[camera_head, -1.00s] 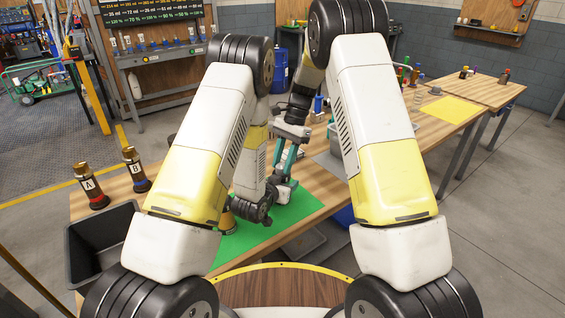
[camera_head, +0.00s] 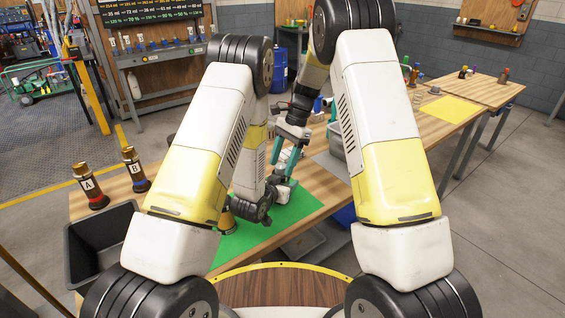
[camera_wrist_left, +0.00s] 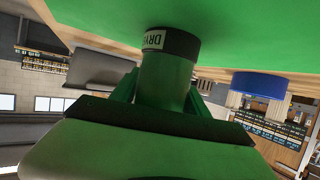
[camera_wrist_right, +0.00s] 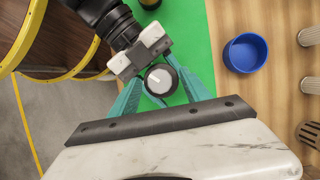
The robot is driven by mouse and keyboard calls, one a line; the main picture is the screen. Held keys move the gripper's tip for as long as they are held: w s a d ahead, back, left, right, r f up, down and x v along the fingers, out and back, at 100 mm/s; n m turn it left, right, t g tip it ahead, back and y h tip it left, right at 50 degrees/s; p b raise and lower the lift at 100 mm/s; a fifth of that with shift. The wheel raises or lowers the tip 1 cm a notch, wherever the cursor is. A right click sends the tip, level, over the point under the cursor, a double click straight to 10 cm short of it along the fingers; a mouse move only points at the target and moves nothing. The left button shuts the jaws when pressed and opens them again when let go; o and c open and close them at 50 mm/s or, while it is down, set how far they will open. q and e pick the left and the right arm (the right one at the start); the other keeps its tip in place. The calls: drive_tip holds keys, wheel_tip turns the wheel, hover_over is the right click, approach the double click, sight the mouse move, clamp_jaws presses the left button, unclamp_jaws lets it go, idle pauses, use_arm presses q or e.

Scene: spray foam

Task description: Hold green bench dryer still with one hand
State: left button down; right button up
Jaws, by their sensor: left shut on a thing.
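The green bench dryer (camera_wrist_left: 165,85) stands in the left wrist view between my left gripper's fingers (camera_wrist_left: 160,98). Its black collar carries a partly visible "DRY" label. The green mat (camera_head: 268,234) lies under it. My left gripper (camera_wrist_right: 140,55) is shut on the dryer. In the right wrist view, a round dark-rimmed top with a light dial (camera_wrist_right: 160,80), apparently the dryer's, sits beside my left gripper. My right gripper (camera_wrist_right: 163,95) is above it with teal fingers spread either side; contact cannot be told. In the head view my right gripper (camera_head: 283,160) shows above the mat; my arms hide most of the dryer.
A blue cup (camera_wrist_right: 245,52) stands on the wood beside the mat. Two brass bottles marked A (camera_head: 91,187) and B (camera_head: 135,170) stand at the table's left, near a dark bin (camera_head: 100,245). A yellow mat (camera_head: 449,109) lies on the far right table.

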drive_tip(key=v, duration=1.2)
drive_tip(key=shift+o, duration=0.2)
drive_tip(key=shift+a, duration=0.1)
drive_tip(key=n+t+h, duration=0.3)
drive_tip(key=n+h, duration=0.1)
drive_tip(key=n, duration=0.3)
hover_over(280, 166)
wheel_tip(280, 166, down, 11)
drive_tip(key=shift+f, duration=0.1)
clamp_jaws()
